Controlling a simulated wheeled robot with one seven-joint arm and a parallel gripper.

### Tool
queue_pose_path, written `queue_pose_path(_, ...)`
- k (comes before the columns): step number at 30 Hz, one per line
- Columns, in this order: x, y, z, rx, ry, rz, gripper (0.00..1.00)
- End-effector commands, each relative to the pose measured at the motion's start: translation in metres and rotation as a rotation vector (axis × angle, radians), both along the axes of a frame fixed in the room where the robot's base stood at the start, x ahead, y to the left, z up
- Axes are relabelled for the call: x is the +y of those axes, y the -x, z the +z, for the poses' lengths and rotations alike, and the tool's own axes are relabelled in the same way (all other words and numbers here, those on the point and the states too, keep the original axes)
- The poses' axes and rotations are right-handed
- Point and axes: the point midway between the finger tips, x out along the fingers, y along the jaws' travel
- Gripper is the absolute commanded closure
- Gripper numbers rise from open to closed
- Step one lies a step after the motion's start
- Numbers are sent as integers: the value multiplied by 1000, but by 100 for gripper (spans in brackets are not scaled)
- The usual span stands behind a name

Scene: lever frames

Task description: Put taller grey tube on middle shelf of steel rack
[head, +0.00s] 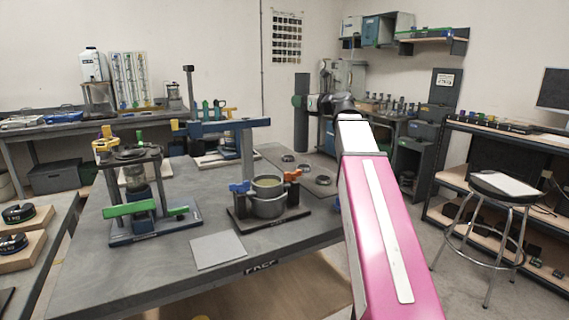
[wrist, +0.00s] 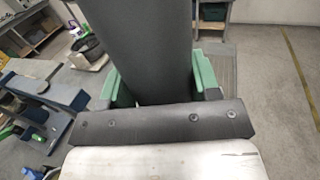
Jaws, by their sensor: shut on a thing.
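A tall dark grey tube (head: 301,130) stands upright in the middle of the head view, in front of the back wall. My gripper (head: 298,102) is shut on it, with its green fingers at the tube's upper part. In the wrist view the tube (wrist: 143,45) fills the middle between the green fingertips (wrist: 165,82). The tube's lower end seems to be near the table's far edge; I cannot tell what is under it. A dark-framed unit with wooden-topped shelves (head: 455,180) stands at the right; I cannot tell whether it is the steel rack. No second grey tube is clear.
A grey table (head: 130,270) in front carries a clamp stand (head: 125,210), a pot on a base (head: 268,205) and a flat grey plate (head: 218,251). A stool (head: 505,190) stands before the right-hand shelves. Open floor lies between table and stool.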

Motion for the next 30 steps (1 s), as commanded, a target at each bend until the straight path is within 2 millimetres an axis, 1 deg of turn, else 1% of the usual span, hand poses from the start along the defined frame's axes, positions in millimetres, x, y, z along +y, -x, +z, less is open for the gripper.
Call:
queue_pose_path(2, 0, -1, 1, -1, -2, -1, 99)
queue_pose_path(5, -1, -9, -2, -1, -2, -1, 99)
queue_pose_path(8, -2, -24, -10, 1, -3, -1, 99)
queue_pose_path(18, -6, -84, -46, 0, -3, -1, 99)
queue_pose_path(21, -7, -99, -55, 1, -2, -1, 99)
queue_pose_path(25, -8, -112, -64, 0, -3, 0, 99)
queue_pose_path(30, -8, -117, -69, -2, -3, 0, 99)
